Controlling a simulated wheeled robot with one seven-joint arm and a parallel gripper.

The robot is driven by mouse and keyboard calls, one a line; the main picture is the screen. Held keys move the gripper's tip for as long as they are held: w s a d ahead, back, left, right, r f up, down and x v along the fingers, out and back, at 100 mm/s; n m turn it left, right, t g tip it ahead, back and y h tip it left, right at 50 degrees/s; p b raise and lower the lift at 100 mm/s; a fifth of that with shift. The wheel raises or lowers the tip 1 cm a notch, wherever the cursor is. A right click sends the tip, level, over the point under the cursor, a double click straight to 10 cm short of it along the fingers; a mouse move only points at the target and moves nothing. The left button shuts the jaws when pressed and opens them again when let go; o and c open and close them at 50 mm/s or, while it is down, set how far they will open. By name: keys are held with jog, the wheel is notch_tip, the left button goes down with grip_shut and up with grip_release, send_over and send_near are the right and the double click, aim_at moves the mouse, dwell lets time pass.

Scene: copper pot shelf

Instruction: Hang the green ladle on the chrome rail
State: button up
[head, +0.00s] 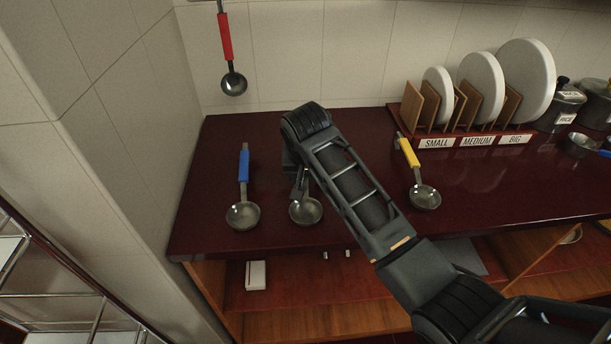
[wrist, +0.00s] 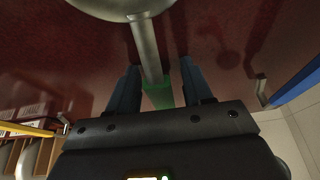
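The green ladle lies on the dark red counter (head: 330,235); its round metal bowl (head: 306,211) shows below my gripper (head: 299,186) in the head view, and my arm hides its handle there. In the wrist view, its green handle (wrist: 158,97) and metal neck lie between the two fingers of my gripper (wrist: 159,68). The fingers are open, with a small gap visible on each side of the ladle. The chrome rail is not clearly in view; a red-handled ladle (head: 226,38) hangs at the top left of the head view.
A blue-handled ladle (head: 244,166) lies left of my gripper, and a yellow-handled ladle (head: 410,155) lies to the right. A plate rack (head: 432,113) with white plates and several pots stand at the back right. A tiled wall (head: 120,130) bounds the left.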

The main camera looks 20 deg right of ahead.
grip_shut()
jog(key=shift+r, duration=0.1)
dwell(0.4)
jog(key=shift+r, duration=0.45)
notch_tip(320, 180, up, 3)
jog(key=shift+w+f+b, duration=0.1)
jog(key=shift+f+b, duration=0.1)
jog(key=shift+b, duration=0.15)
jog(key=s+d+r+b, duration=0.1)
jog(key=s+d+r, duration=0.6)
jog(key=d, duration=0.2)
jog(key=shift+s+r, duration=0.2)
